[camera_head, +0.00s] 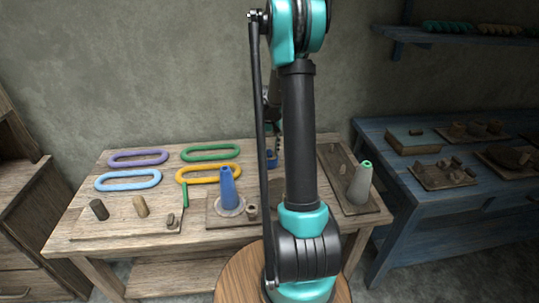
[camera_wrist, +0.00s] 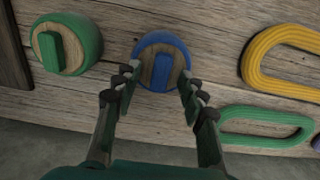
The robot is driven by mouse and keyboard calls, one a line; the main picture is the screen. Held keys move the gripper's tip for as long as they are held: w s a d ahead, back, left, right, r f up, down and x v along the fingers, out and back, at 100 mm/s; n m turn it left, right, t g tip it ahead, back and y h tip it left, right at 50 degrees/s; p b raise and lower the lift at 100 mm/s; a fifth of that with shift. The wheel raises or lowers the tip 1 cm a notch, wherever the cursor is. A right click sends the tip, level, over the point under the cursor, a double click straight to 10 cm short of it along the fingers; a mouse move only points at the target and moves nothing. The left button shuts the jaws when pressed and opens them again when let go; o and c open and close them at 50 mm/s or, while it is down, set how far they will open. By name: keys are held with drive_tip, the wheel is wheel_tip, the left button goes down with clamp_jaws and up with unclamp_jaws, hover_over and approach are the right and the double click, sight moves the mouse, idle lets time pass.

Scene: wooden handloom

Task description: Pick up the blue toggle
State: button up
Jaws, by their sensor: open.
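The blue toggle (camera_wrist: 163,42) is a round blue knob with a wooden face and a raised blue bar across it. It sits on the wooden tabletop (camera_wrist: 112,70) in the middle of the wrist view. My gripper (camera_wrist: 160,76) is open, with one fingertip on either side of the toggle's lower part in the picture. I cannot tell whether the fingertips touch it. In the head view a small blue part of the toggle (camera_head: 271,155) shows beside my arm, which hides most of that area.
A green toggle (camera_wrist: 87,40) sits left of the blue one. A yellow loop (camera_wrist: 252,62) and a green loop (camera_wrist: 228,138) lie to the right. A blue bench (camera_head: 400,200) is at right.

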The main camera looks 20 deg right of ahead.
drive_tip(key=shift+c, duration=0.4)
drive_tip(key=c, duration=0.8)
drive_tip(key=shift+o, duration=0.2)
